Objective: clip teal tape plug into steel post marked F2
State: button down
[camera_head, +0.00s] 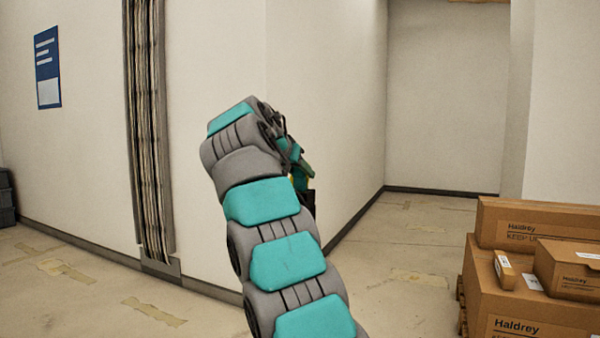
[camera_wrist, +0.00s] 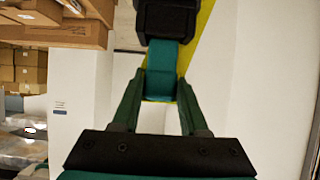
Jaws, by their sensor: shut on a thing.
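My gripper (camera_wrist: 161,90) is shut on the teal tape plug (camera_wrist: 162,72), with its green fingers on either side of the teal part. A black block (camera_wrist: 168,18) sits at the plug's far end, at the top of the wrist view. A yellow strip (camera_wrist: 204,30) shows behind the plug; I cannot tell what it belongs to. In the head view my gripper (camera_head: 301,168) is mostly hidden behind my arm. A dark piece (camera_head: 308,201) hangs below it. I see no steel post and no F2 mark in either view.
Stacked cardboard boxes (camera_head: 530,275) stand on a pallet at the right. A white wall corner (camera_head: 300,90) is behind my arm. A cable channel (camera_head: 150,130) and a blue sign (camera_head: 47,67) are on the left wall. The floor (camera_head: 400,245) between wall and boxes is clear.

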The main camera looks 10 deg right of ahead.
jog(key=shift+f+b, duration=0.75)
jog(key=c, duration=0.7)
grip_release()
jog(key=p+v, duration=0.1)
jog(key=v, duration=1)
jog(key=shift+s+f, duration=0.1)
dwell(0.4)
